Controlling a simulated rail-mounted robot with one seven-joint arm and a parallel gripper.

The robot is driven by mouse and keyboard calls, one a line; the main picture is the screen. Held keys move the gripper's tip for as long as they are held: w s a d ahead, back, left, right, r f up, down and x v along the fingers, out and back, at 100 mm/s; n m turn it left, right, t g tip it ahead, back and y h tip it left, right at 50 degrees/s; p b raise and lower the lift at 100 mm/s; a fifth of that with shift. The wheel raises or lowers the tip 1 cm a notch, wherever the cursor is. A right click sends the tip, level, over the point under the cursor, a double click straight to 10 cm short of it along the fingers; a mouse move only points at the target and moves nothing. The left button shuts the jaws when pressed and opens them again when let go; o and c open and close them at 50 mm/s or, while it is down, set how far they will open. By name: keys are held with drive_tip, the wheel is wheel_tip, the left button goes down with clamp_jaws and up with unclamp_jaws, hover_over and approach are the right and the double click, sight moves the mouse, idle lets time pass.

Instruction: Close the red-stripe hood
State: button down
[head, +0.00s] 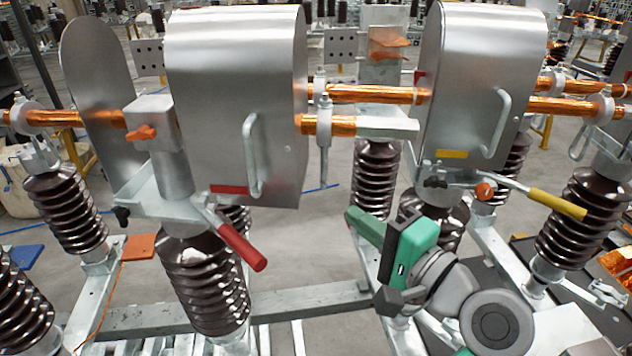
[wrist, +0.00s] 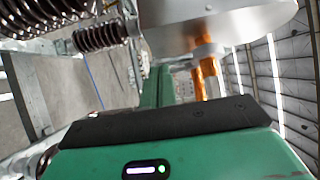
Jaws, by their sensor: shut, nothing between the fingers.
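The red-stripe hood (head: 235,90) is a silver, round-topped metal cover on the left in the head view. A red stripe (head: 229,189) marks its lower edge and a bar handle (head: 252,155) is on its front. A gap separates it from a rounded end plate (head: 92,90); a grey clamp block (head: 155,130) and copper bar show there. A red-handled lever (head: 240,245) sticks out below. My green gripper (head: 358,224) is right of and below this hood, apart from it. Its fingers are shut and empty; they also show in the wrist view (wrist: 158,82).
A second hood (head: 475,80) with a yellow stripe stands to the right, with a yellow-handled lever (head: 555,203) below. Brown ribbed insulators (head: 205,285) stand under both. A copper bar (head: 375,94) crosses between the hoods. In the wrist view, a silver plate (wrist: 220,22) is close ahead.

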sight(302, 178)
drive_tip(key=p+x, duration=0.1)
drive_tip(key=x, duration=0.9)
drive_tip(key=shift+p, duration=0.4)
drive_tip(key=shift+a, duration=0.1)
